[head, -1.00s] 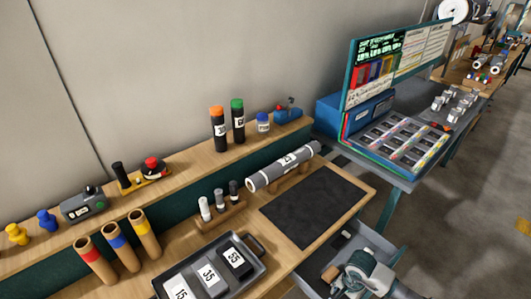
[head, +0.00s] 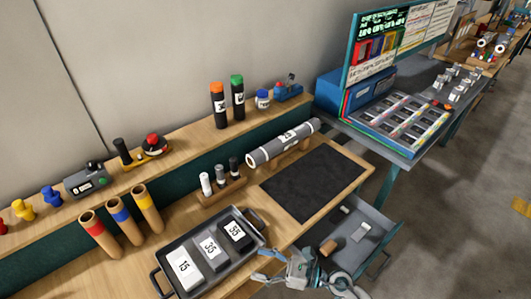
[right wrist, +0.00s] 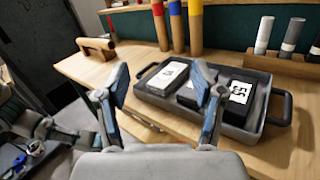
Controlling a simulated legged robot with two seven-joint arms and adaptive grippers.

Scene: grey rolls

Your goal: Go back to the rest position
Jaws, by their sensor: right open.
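My right gripper (head: 272,266) is in the head view at the bench's front edge, just right of the tray. Its fingers are spread and empty; the right wrist view shows both fingers (right wrist: 160,100) apart with bench between them. The grey roll (head: 283,143) with a number label lies on a wooden cradle at the back of the bench, clear of the gripper. My left gripper does not show in the head view.
A dark tray (head: 161,272) with numbered blocks sits on the bench, close to my right gripper. An open drawer (head: 378,230) juts out right of it, holding a wooden cylinder (head: 328,247). The black mat (head: 314,181) is bare.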

